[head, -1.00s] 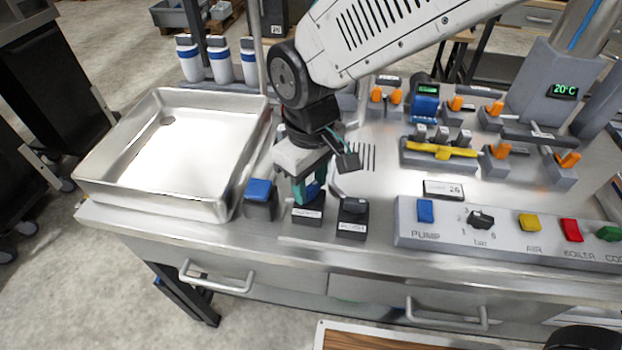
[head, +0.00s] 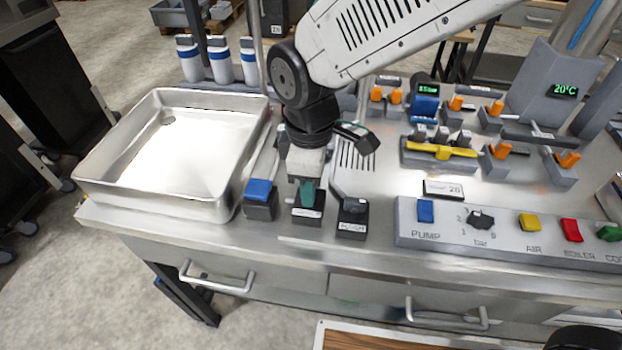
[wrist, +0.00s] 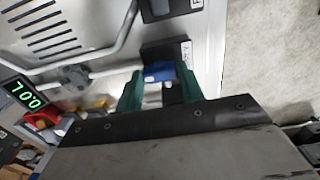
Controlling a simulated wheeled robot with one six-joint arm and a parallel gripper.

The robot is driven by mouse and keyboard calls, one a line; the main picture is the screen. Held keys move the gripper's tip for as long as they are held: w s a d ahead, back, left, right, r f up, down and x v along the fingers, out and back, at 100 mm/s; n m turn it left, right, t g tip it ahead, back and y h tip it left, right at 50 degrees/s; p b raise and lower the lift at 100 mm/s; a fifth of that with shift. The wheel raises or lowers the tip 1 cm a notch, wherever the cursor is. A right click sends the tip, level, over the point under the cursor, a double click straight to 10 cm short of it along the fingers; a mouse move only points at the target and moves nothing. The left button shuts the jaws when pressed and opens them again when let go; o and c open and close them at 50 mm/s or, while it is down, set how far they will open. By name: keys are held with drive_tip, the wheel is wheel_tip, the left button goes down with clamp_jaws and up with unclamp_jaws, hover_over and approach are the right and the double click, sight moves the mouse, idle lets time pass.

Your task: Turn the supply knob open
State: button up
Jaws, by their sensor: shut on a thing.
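The supply knob is a small blue knob (wrist: 160,72) on a dark block with a white label, in the wrist view. My gripper (wrist: 161,84) has its two green fingers on either side of the knob and is shut on it. In the head view my gripper (head: 307,190) points down onto the middle of three dark blocks (head: 308,215) at the front edge of the bench. There the knob is hidden by the fingers. The label's words are too small to read with certainty.
A blue-topped block (head: 260,198) stands close on the left and a black block (head: 352,218) close on the right. A steel tray (head: 100,180) lies further left. The button panel (head: 405,225) is to the right. A pipe (wrist: 115,68) runs to the knob's block.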

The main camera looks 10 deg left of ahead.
idle(0.3)
drive_tip(key=o, duration=1)
drive_tip(key=shift+r, duration=0.1)
wheel_tip(320, 180, up, 8)
drive_tip(key=shift+f, duration=0.15)
